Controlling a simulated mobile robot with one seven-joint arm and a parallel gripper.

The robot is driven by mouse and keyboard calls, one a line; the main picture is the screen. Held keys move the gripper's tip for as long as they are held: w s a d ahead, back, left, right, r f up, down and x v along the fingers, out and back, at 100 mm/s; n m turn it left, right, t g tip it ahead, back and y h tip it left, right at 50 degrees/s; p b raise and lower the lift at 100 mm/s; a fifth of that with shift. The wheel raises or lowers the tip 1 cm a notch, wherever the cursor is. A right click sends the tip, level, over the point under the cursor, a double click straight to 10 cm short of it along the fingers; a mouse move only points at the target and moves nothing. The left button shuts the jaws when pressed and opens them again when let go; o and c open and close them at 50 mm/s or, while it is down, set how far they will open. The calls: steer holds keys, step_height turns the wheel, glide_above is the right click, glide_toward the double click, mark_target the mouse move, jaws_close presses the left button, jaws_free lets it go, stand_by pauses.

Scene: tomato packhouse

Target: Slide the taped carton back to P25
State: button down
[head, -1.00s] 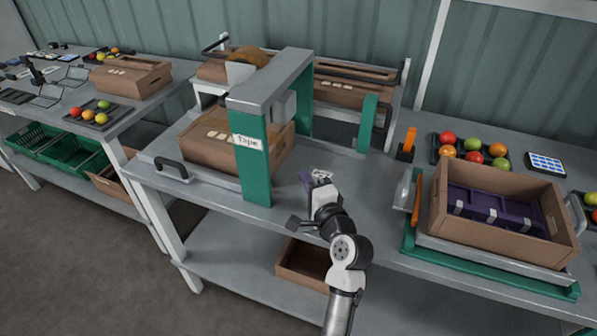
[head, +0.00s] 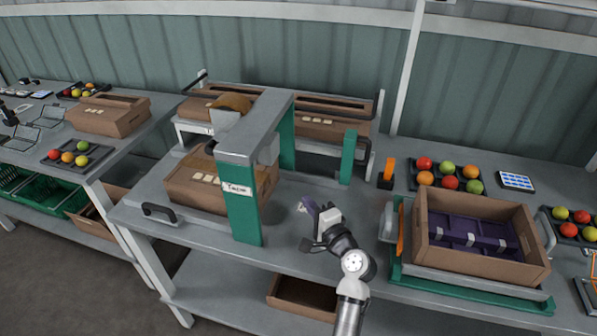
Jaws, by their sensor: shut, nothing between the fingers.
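A brown carton (head: 195,198) with pale labels on its top lies on the grey table, under the green and grey tape machine (head: 240,205). The machine's front post hides part of its right side, and I cannot make out tape on the carton. My gripper (head: 304,207) is right of that post, low over the bare table, pointing left. It is shut, apart from the carton, with nothing held. I cannot read a P25 mark anywhere.
A black handle (head: 160,212) stands at the table's left end. Brown cartons stand on the rack (head: 378,108) behind the machine. An orange post (head: 388,171), a fruit tray (head: 410,187) and an open carton with purple inserts (head: 425,250) are at the right.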

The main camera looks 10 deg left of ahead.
mark_target(272, 171)
steer(key=shift+w+a, duration=0.15)
steer(key=shift+w, duration=0.15)
steer(key=x, duration=0.9)
steer(key=shift+w+a, duration=0.15)
steer(key=shift+a, duration=0.05)
steer(key=shift+w+a+p, duration=0.1)
steer(key=shift+a+p, duration=0.25)
steer(key=shift+a, duration=1.65)
steer(key=shift+w+f, duration=0.1)
